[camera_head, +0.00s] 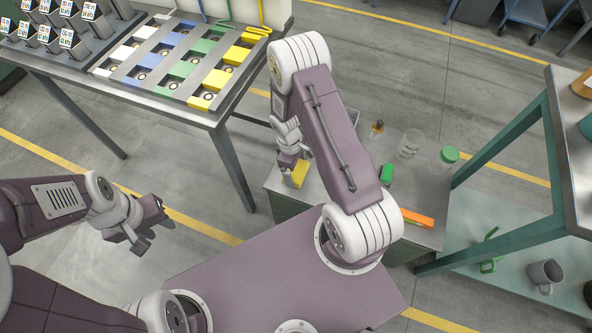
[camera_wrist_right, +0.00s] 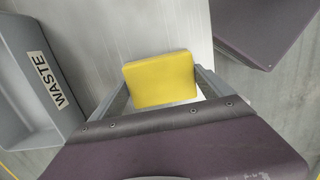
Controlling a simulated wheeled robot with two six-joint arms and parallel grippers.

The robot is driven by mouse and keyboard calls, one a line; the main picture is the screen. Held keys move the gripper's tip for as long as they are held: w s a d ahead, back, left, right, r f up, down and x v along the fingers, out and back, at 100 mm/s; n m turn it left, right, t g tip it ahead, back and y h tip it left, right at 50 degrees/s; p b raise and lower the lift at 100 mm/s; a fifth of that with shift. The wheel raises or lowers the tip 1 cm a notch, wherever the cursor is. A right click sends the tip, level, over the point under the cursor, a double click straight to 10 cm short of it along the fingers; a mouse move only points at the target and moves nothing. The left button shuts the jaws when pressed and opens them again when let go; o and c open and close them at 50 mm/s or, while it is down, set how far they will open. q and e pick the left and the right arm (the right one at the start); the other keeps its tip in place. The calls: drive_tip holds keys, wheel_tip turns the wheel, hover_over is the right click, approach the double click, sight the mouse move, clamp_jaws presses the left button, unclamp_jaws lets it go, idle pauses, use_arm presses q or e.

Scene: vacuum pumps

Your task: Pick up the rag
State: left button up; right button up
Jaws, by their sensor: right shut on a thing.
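A flat yellow pad, which looks like the rag (camera_head: 299,174), is at my right gripper (camera_head: 291,168), over the left part of the low grey bench. In the right wrist view the rag (camera_wrist_right: 160,78) sits between the two fingers, which are shut on it. I cannot tell whether it still touches the bench top. My left gripper (camera_head: 150,222) is empty and open, over the floor at the left, far from the rag.
A grey bin marked WASTE (camera_wrist_right: 35,85) stands left of the rag. The bench (camera_head: 345,192) also carries a green block (camera_head: 386,174), an orange item (camera_head: 417,218), a glass beaker (camera_head: 409,143) and a green-lidded jar (camera_head: 446,157). A table with coloured blocks (camera_head: 180,60) stands behind.

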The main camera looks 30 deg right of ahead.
sight(298, 170)
drive_tip(key=shift+r, duration=0.1)
wheel_tip(298, 170, up, 5)
drive_tip(key=shift+s+f+p, duration=0.1)
drive_tip(key=shift+f+p, duration=0.05)
drive_tip(key=shift+p, duration=0.85)
drive_tip(key=s+d+r, duration=0.3)
drive_tip(key=s+r, duration=0.3)
drive_tip(key=s, duration=0.5)
drive_tip(key=shift+d, duration=0.25)
